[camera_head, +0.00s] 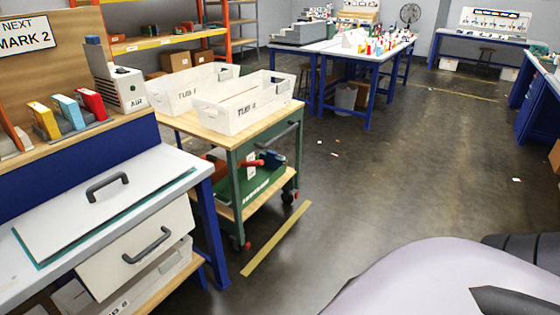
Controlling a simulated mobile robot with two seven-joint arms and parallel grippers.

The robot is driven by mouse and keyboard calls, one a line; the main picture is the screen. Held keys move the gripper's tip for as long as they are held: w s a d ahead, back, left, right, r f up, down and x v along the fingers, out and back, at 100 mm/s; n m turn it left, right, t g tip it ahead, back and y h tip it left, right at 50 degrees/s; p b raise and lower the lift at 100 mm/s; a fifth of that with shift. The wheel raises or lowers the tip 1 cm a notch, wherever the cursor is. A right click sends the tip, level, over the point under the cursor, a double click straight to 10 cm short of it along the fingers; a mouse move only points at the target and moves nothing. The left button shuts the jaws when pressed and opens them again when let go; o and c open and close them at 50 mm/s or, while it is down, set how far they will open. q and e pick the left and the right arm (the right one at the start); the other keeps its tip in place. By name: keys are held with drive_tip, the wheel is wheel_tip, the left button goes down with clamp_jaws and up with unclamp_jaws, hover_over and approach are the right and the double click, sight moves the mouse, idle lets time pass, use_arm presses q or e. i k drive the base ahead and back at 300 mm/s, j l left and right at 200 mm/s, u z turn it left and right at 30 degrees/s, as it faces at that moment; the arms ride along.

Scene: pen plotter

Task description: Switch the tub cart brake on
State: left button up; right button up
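The tub cart (238,151) stands left of centre. It has a green frame, a wooden top and a lower shelf. Two white tubs sit on top: a front one (243,107) marked TUB with an unclear number, and one behind it (185,92). Neither gripper can be made out. A pale rounded part and dark parts of my own body fill the lower right.
A blue-legged bench (208,230) with a white handled lid (95,203) stands close on the cart's left. A yellow floor strip (277,238) runs along the cart's right. Open floor (400,160) lies right of it. A blue-legged table (345,50) stands behind.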

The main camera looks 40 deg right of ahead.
sight(250, 163)
drive_tip(key=z, duration=1.2)
drive_tip(key=i+l+z, duration=0.1)
drive_tip(key=i, duration=0.95)
drive_tip(key=i+l, duration=0.15)
drive_tip(key=i, duration=0.95)
drive_tip(key=l+z, duration=0.05)
